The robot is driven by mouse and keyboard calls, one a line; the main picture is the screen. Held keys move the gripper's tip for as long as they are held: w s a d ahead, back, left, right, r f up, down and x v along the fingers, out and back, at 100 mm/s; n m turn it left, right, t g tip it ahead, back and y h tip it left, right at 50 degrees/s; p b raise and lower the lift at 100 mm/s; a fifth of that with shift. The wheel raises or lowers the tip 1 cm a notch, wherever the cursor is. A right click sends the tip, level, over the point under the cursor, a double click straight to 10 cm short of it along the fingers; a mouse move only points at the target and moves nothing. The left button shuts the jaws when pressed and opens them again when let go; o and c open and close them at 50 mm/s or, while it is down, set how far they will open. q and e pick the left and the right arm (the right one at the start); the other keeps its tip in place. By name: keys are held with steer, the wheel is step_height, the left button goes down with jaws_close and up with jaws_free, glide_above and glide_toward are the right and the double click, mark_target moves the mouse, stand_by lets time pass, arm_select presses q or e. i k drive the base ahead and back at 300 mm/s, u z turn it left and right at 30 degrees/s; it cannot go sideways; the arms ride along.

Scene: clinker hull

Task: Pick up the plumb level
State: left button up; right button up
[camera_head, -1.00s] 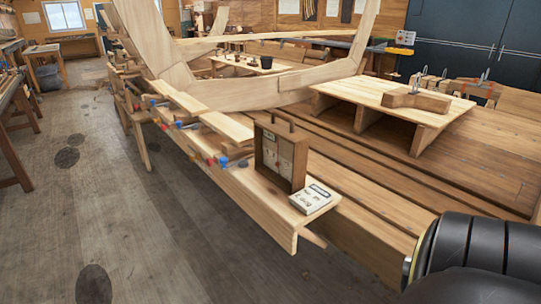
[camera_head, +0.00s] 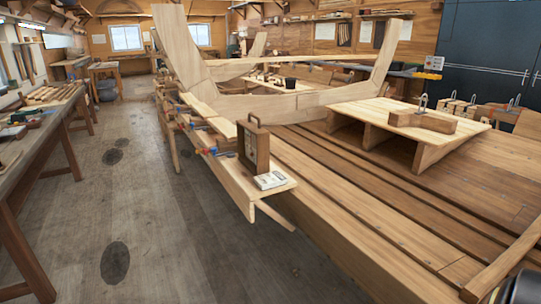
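I cannot pick out a plumb level for certain in the head view. An upright wooden box with a handle on top (camera_head: 259,150) stands on the near end of a plank shelf (camera_head: 233,176) beside the hull. A small white box or booklet with dark print (camera_head: 270,181) lies at its foot. A wooden block with a metal fitting (camera_head: 420,121) lies on a raised board (camera_head: 455,112) to the right. Neither gripper shows. Only a dark rounded part, seemingly of my arm, shows at the bottom right corner.
Blue and red clamps (camera_head: 208,151) line the shelf behind the wooden box. A long workbench with tools (camera_head: 40,128) runs along the left. The floor (camera_head: 150,220) between bench and hull is clear. Curved hull frames (camera_head: 285,104) rise behind.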

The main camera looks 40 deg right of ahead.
mark_target(259, 164)
steer(key=z, duration=0.95)
steer(key=i, duration=0.2)
steer(key=z, duration=0.05)
